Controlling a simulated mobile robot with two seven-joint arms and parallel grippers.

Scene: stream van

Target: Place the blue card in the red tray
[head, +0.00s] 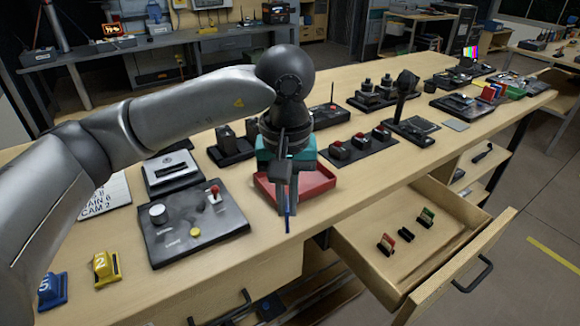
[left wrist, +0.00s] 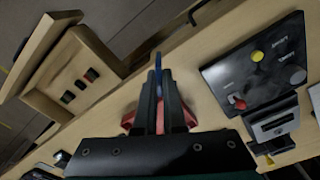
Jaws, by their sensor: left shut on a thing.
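The blue card (head: 287,224) shows edge-on as a thin upright strip below the fingertips of my left gripper (head: 287,205). In the left wrist view the blue card (left wrist: 158,62) sticks out between the closed fingers of my left gripper (left wrist: 158,82). The gripper is shut on it. The red tray (head: 322,187) lies on the bench behind the gripper, which hides part of it. In the left wrist view red parts of the tray (left wrist: 191,118) show on both sides of the fingers. The card appears in front of the tray's near edge; its height is unclear. My right gripper is out of view.
A dark control panel (head: 195,232) lies left of the tray.

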